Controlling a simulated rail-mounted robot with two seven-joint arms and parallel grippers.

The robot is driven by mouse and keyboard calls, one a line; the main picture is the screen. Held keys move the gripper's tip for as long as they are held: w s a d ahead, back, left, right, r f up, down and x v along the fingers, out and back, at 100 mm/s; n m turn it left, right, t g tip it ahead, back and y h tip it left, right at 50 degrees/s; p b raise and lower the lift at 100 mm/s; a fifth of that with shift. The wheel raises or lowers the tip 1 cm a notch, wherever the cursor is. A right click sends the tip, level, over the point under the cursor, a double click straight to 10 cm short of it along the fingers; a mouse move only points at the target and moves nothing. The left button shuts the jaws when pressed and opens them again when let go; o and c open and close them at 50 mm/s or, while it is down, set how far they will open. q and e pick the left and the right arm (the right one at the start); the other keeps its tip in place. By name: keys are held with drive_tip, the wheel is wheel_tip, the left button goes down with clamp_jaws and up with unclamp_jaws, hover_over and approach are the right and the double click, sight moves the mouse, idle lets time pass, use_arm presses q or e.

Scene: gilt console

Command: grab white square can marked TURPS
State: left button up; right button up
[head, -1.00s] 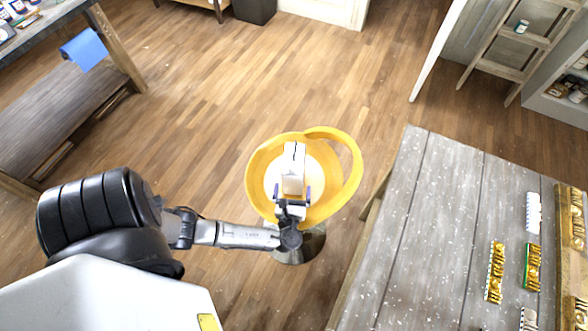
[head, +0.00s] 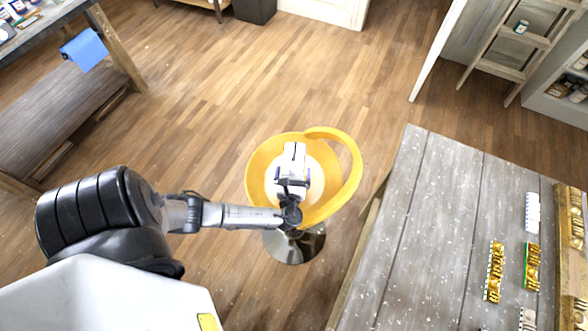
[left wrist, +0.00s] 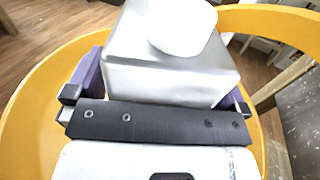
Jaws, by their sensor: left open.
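The white square can (head: 294,153) stands on the seat of a yellow stool chair (head: 259,163). In the left wrist view the can (left wrist: 165,82) fills the upper middle, with a white rounded part on top; no TURPS marking is readable. My left gripper (head: 293,174) is open at the can's near side. Its purple fingers lie on the left and right of the can in the left wrist view (left wrist: 160,88), partly hidden behind the dark palm bar. I cannot tell whether they touch it. My right gripper is not in view.
The chair's yellow curved back (head: 354,170) rises close to the right of the can. A grey speckled table (head: 430,220) with gold and white items stands at the right. Wooden floor lies open between.

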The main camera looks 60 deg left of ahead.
use_arm(q)
drive_tip(key=shift+c, duration=0.4)
drive_tip(key=c, duration=1.4)
drive_tip(key=shift+o, duration=0.2)
drive_tip(key=shift+r, duration=0.1)
